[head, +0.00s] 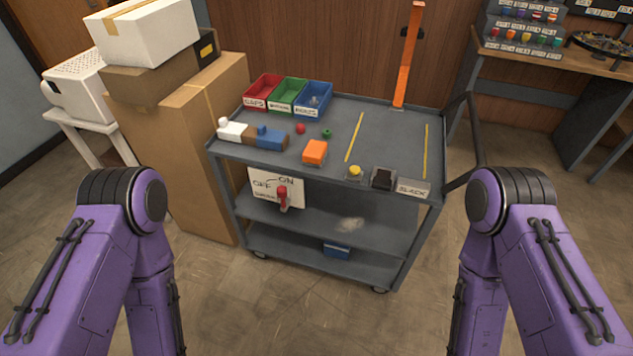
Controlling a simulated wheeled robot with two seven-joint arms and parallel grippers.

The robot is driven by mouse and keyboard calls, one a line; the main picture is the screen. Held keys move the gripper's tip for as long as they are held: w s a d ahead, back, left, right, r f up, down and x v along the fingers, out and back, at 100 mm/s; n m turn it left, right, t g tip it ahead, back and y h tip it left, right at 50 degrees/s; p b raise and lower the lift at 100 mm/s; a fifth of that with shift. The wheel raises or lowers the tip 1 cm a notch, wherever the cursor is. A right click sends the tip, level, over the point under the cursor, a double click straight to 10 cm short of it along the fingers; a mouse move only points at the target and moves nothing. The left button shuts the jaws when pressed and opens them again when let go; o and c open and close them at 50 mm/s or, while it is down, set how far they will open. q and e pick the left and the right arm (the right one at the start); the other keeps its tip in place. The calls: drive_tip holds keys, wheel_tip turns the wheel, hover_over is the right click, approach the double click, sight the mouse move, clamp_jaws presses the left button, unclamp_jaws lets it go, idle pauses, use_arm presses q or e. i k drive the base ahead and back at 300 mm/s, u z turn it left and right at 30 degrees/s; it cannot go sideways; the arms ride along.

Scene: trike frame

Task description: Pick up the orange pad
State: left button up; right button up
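The orange pad (315,150) is a small block with an orange top. It sits near the front edge of the grey cart's top (385,140), about midway along it. My two purple arms come in from the lower left and lower right. Both arms hang down in front of the cart, apart from it and from the pad. Neither gripper shows; both are below the bottom edge of the view.
Red (263,91), green (288,95) and blue (314,99) bins stand at the cart's back left. A white block (232,129), blue block (270,138), red ball (300,128), green ring (327,133) and yellow button (355,171) are near the pad. An orange post (407,60) rises behind.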

sight(315, 154)
drive_tip(key=z, duration=0.05)
drive_tip(key=k, duration=0.45)
drive_tip(key=u, duration=0.85)
drive_tip(key=i, duration=1.2)
drive_tip(key=z, duration=0.65)
